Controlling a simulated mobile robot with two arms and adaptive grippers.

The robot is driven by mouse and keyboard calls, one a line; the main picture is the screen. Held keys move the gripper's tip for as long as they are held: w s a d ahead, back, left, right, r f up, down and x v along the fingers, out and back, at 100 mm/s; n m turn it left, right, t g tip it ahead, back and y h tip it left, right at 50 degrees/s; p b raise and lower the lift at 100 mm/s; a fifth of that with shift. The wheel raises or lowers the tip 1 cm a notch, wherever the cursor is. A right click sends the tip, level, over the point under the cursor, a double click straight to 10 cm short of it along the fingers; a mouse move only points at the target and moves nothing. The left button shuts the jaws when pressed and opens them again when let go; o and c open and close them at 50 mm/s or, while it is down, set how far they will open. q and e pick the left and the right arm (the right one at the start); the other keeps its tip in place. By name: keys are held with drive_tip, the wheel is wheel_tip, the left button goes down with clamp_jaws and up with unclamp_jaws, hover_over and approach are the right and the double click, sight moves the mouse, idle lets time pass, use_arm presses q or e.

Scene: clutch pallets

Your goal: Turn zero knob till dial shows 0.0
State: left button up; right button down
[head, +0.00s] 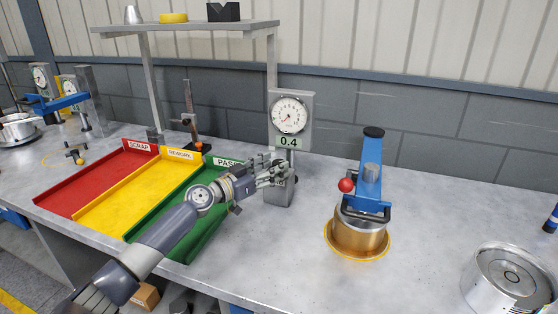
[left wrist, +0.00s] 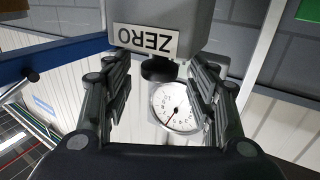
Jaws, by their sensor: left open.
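The dial (head: 290,115) is a round white gauge on a grey stand, and the green readout (head: 288,141) under it shows 0.4. My left gripper (head: 282,172) is at the lower front of this stand, below the readout. In the left wrist view the black zero knob (left wrist: 158,70) sits under a white ZERO label (left wrist: 145,40), which appears upside down. The open fingers of my left gripper (left wrist: 161,78) stand on either side of the knob, with gaps visible. The dial also shows behind the knob (left wrist: 176,106). In the head view the gripper hides the knob. My right gripper is not in view.
A blue-handled press on a brass cylinder (head: 358,238) stands right of the gauge. A silver drum (head: 510,280) is at far right.

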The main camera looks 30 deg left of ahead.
use_arm(q)
drive_tip(key=shift+x, duration=1.5)
drive_tip(key=c, duration=1.1)
